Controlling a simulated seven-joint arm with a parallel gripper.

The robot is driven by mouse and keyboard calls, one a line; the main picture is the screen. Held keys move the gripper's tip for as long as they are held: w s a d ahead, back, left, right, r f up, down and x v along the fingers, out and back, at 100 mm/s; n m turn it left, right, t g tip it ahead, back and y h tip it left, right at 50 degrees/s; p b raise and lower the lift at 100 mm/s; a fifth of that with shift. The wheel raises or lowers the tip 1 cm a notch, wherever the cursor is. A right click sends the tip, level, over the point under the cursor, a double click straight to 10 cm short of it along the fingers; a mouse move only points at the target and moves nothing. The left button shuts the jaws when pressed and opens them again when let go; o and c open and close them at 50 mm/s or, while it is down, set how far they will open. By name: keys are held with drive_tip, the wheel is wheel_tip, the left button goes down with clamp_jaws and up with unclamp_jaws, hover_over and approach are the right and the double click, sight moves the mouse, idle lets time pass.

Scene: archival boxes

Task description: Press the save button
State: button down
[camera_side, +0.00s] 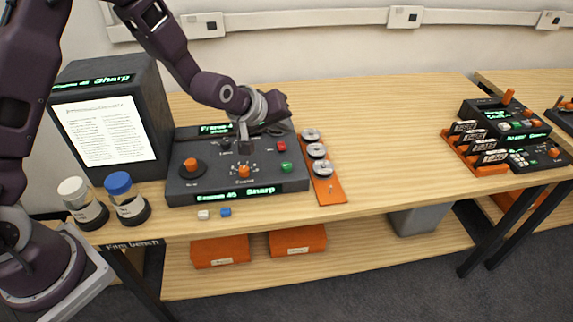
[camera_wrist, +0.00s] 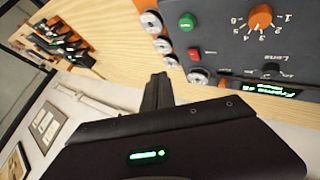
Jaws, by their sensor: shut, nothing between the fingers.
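The dark control console (camera_side: 215,190) stands on the bench, with a green button (camera_side: 286,167) and a red button (camera_side: 281,146) on its right side. Their labels are too small to read, so I cannot tell which is save. An orange focus knob (camera_side: 244,171) sits left of the green button. My gripper (camera_side: 245,149) is shut and empty, above the console behind the focus knob, left of both buttons. In the wrist view, my gripper (camera_wrist: 157,79) shows its closed fingers; the green button (camera_wrist: 187,22) and red button (camera_wrist: 193,54) are clear of them.
A screen unit (camera_side: 105,130) and two jars, white-lidded (camera_side: 73,188) and blue-lidded (camera_side: 118,183), stand left. An orange strip (camera_side: 331,190) with reels lies just right of the console. The bench's middle right is free.

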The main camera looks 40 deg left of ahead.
sight(284, 168)
drive_tip(key=shift+f, duration=0.1)
drive_tip(key=shift+f, duration=4.3)
drive_tip(key=shift+f, duration=0.1)
drive_tip(key=shift+f, duration=0.35)
drive_tip(key=shift+f, duration=0.4)
drive_tip(key=shift+r, duration=0.85)
drive_tip(key=shift+r, duration=2.5)
